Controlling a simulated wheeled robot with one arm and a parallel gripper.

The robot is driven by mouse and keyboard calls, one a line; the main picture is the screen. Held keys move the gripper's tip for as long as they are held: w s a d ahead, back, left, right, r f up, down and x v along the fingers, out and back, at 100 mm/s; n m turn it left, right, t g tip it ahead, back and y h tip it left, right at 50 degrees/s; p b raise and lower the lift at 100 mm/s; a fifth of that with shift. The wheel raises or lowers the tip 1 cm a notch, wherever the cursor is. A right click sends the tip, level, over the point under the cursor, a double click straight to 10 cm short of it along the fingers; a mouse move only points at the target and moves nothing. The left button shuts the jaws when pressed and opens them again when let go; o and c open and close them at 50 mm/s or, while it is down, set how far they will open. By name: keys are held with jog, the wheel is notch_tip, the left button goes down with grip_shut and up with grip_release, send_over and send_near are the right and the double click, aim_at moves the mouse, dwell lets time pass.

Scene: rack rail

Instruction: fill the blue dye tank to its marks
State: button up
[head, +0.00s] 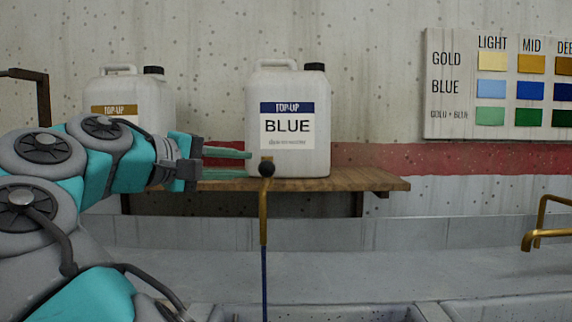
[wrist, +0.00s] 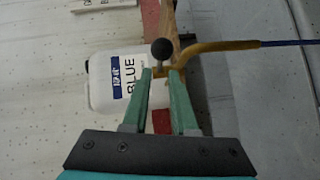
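The white jug labelled BLUE (head: 288,95) stands on the wooden shelf. In front of it is a brass tap (head: 263,215) with a black ball knob (head: 267,169). A thin dark blue stream (head: 264,285) runs down from the spout; it also shows in the wrist view (wrist: 290,43). My gripper (head: 250,163) points right, with its green fingertips just left of the knob. In the wrist view my gripper (wrist: 161,73) has its fingers apart, with the knob (wrist: 162,48) just beyond the tips. The tank's marks and dye level are out of view.
A gold-labelled jug (head: 150,97) stands left on the wooden shelf (head: 365,179), partly behind my arm. A colour chart (head: 500,85) hangs on the right. A brass fitting (head: 540,236) is at the right edge. Grey trough rims (head: 480,303) show at the bottom.

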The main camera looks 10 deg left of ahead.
aim_at(264, 167)
jog(key=b+x, duration=0.2)
jog(key=x, duration=0.4)
jog(key=shift+w+d+f, duration=0.15)
jog(key=shift+w+d, duration=0.05)
jog(key=shift+w, duration=0.1)
jog(key=shift+w+d, duration=0.15)
jog(key=shift+w, duration=0.3)
grip_shut()
dwell(0.8)
